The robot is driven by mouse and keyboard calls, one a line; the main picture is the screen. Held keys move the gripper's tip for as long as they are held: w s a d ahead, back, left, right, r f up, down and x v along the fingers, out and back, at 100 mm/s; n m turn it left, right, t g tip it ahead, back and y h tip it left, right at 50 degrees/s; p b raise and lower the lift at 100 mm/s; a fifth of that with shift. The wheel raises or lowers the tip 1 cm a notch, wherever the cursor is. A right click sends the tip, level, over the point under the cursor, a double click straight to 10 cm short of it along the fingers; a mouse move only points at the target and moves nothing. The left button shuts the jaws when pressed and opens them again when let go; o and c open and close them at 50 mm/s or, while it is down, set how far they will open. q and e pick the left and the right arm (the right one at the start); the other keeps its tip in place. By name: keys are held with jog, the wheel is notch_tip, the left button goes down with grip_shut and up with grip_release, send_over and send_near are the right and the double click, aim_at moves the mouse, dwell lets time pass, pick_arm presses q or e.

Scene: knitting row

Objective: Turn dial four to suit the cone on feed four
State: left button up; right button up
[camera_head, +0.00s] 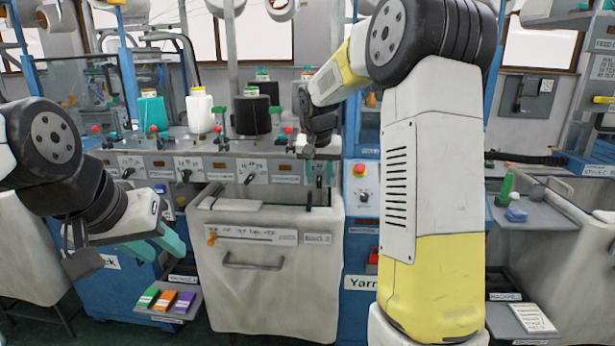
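A grey control panel runs across the machine front with a row of black dials. The rightmost dial (319,180), which I take as dial four, sits just below my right gripper (318,152). A teal cone (152,113), a white cone (200,112) and a black cone (251,114) stand above the panel. The fourth feed's cone is hidden behind my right wrist.
A white bin front (268,295) with a handle stands below the panel. A small tray (150,312) with green, orange and purple cards sits at lower left. A side shelf (540,215) with a green bottle and blue item is at right. My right arm blocks the centre right.

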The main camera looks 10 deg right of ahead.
grip_shut()
jog(key=shift+a+h, duration=0.1)
jog(key=shift+h, duration=0.2)
jog(key=shift+w+a+n+g+h, duration=0.1)
jog(key=shift+a+n+g+h, duration=0.05)
jog(key=shift+h, duration=0.4)
jog(key=shift+a+n+g+h, duration=0.1)
jog(key=shift+n+g+h, duration=0.05)
jog(key=shift+h, duration=0.4)
jog(key=shift+a+f+n+g+h, duration=0.1)
jog(key=shift+n+g+h, duration=0.15)
jog(key=shift+h, duration=0.85)
jog(key=shift+a+f+n+g+h, duration=0.1)
jog(key=shift+n+g+h, duration=0.15)
jog(key=shift+h, duration=0.85)
grip_release()
